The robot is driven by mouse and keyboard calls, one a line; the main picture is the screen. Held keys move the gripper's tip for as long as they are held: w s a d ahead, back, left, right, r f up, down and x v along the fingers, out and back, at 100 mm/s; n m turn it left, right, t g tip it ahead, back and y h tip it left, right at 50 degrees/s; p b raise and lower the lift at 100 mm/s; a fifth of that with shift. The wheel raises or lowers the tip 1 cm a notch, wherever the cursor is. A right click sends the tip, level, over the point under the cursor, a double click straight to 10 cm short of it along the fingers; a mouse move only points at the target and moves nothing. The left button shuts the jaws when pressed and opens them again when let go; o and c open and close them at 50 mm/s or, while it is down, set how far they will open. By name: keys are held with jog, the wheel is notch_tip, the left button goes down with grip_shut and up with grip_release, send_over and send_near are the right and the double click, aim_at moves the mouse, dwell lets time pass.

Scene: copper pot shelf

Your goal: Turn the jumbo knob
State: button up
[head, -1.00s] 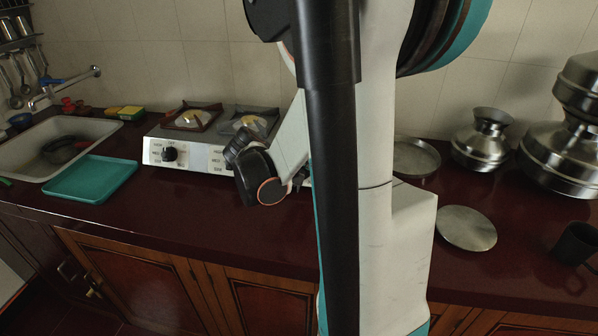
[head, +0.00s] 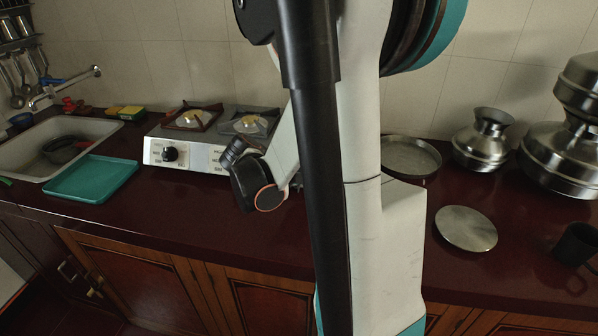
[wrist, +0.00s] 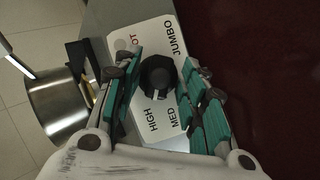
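In the wrist view a round black knob (wrist: 158,77) sits on a white panel (wrist: 150,132) printed JUMBO, MED and HIGH. My gripper (wrist: 158,91) is open, with one teal-padded finger on each side of the knob. The right finger is very close to the knob; I cannot tell if it touches. In the head view the white two-burner stove (head: 156,151) stands against the wall. My arm hides the stove's right end, this knob and the gripper's fingertips there.
Another black knob (head: 170,153) is on the stove's left front. A steel pot (wrist: 58,108) stands close left of my gripper in the wrist view. A teal tray (head: 92,179) and the sink lie left; steel pots (head: 489,141) and plates stand right.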

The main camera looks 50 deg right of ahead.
jog(key=shift+r, duration=0.1)
jog(key=v, duration=1.2)
dwell(0.4)
